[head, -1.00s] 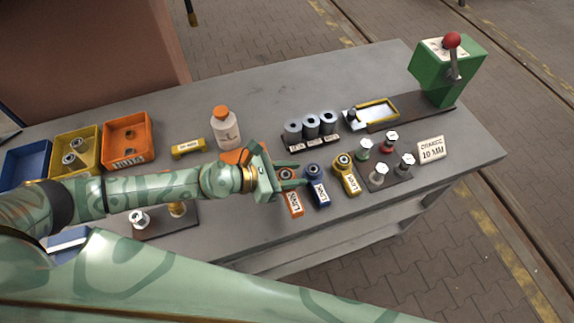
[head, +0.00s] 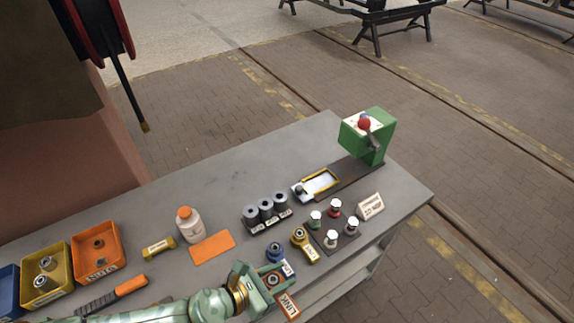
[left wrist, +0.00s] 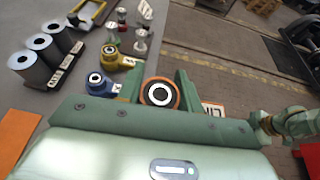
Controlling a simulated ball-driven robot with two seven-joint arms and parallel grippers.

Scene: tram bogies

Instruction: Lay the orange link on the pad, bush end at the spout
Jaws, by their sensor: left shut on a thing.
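My left gripper (head: 270,278) is shut on the orange link (head: 288,306) at its round bush end, near the table's front edge. In the left wrist view the bush (left wrist: 159,94) sits between the two green fingers, with part of the label to its right. The link appears raised; its exact height is unclear. A pale pad (head: 320,183) in a yellow frame lies farther back, with a small spout-like fitting (head: 299,190) at its left end. A pale green part, likely my right gripper (left wrist: 270,124), shows small in the left wrist view; its jaws are unclear.
The blue link (head: 275,252) and yellow link (head: 303,243) lie close beyond my left gripper. Several bolts stand on a dark plate (head: 345,244). Grey cylinders (head: 265,209) stand before the pad. A green lever box (head: 362,140) stands behind it. An orange mat (head: 212,247) lies left.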

